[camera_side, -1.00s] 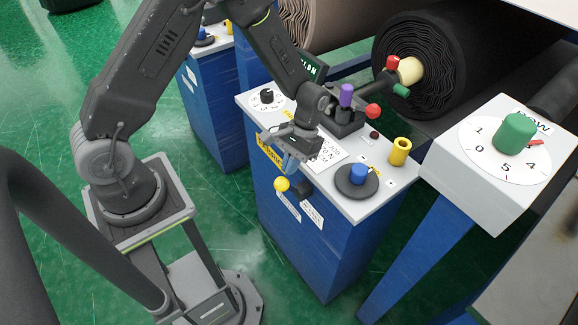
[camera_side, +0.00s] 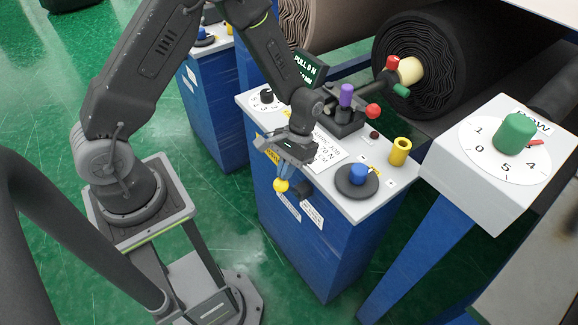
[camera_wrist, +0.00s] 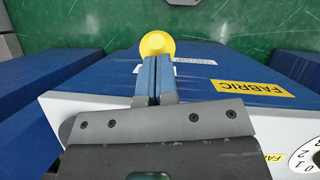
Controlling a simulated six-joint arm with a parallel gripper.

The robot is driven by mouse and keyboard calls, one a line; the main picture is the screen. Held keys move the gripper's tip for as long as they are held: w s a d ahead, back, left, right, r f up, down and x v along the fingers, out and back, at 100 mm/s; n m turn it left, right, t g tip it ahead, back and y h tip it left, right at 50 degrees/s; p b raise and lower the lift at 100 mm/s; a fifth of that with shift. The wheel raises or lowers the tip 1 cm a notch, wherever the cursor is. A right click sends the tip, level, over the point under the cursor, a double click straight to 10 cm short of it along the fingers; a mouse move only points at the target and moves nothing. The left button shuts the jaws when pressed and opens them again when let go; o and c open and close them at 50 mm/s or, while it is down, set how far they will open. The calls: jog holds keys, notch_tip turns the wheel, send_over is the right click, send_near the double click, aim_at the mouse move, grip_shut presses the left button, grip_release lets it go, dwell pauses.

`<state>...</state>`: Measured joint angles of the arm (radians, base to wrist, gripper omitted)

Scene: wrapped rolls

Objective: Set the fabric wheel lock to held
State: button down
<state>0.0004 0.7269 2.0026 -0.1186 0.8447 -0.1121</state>
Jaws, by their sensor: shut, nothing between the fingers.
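A yellow ball knob (camera_side: 281,185) sticks out from the front face of the blue console near its top edge. A dark knob (camera_side: 304,189) is just right of it. I cannot read which control is the wheel lock. My gripper (camera_side: 284,176) points down past the console's front edge, with its blue fingers shut and empty. The fingertips are right at the yellow knob in the side view. In the wrist view, the shut fingers (camera_wrist: 157,62) end at the yellow knob (camera_wrist: 157,44) and cover part of it; I cannot tell whether they touch.
The console top (camera_side: 395,181) carries a blue knob (camera_side: 358,174), a yellow cylinder (camera_side: 399,150), a purple handle (camera_side: 346,95) and a red knob (camera_side: 373,111). A yellow FABRIC label (camera_wrist: 252,87) is on the front. A green dial knob (camera_side: 514,134) stands right. Floor in front is clear.

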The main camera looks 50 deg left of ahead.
jog(key=shift+s, duration=0.15)
jog(key=shift+s+f, duration=0.2)
jog(key=shift+s, duration=0.25)
jog(key=shift+s+f, duration=0.2)
jog(key=shift+s, duration=0.25)
jog(key=s+a+x, duration=0.1)
jog(key=x, duration=1.1)
jog(key=shift+s+r, duration=0.35)
jog(key=shift+s, duration=0.05)
jog(key=shift+f, duration=0.1)
jog(key=shift+w, duration=0.1)
jog(key=v, duration=1.3)
jog(key=shift+r, duration=0.4)
jog(key=shift+w+a, duration=0.1)
jog(key=shift+w, duration=0.05)
